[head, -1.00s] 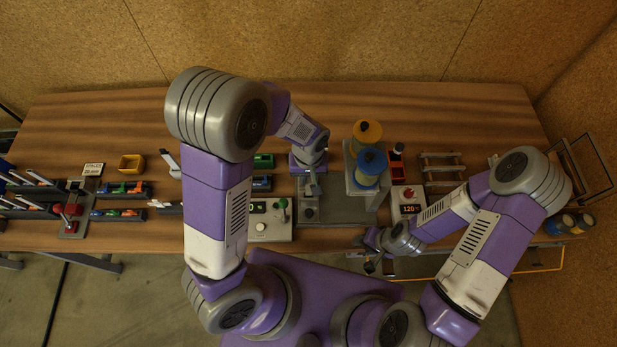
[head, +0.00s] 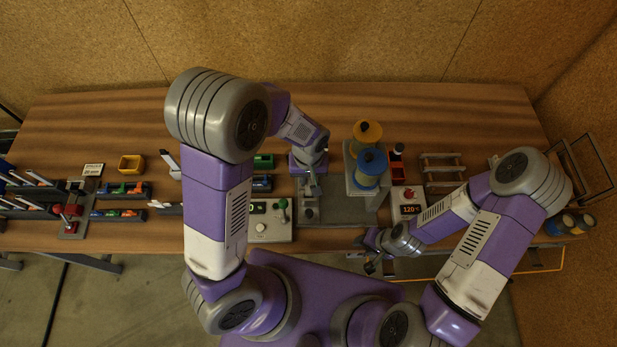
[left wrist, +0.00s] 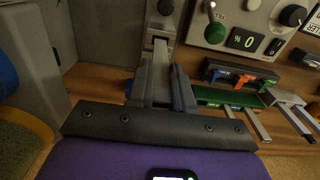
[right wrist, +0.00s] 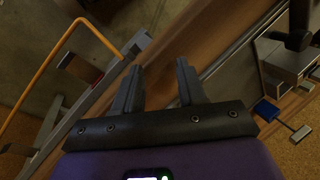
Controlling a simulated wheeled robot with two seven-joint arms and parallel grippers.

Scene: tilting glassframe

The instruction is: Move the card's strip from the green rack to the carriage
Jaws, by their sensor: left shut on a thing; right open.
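My left gripper (left wrist: 160,72) is shut on a narrow pale strip (left wrist: 159,52), which points away from the fingers toward a grey block on the machine base. I take this block for the carriage (left wrist: 161,22); whether the strip touches it I cannot tell. In the head view my left gripper (head: 313,186) is over the grey base, with the strip hardly visible. The green rack (head: 263,161) stands left of it and also shows in the left wrist view (left wrist: 222,97). My right gripper (right wrist: 160,66) is open and empty off the table's front edge.
A control box (head: 268,228) with a green-knobbed lever stands in front of the racks. Yellow and blue spools (head: 370,165) stand close right of my left gripper. A heater display (head: 410,209) and a wooden rack (head: 441,170) are farther right. The back of the table is clear.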

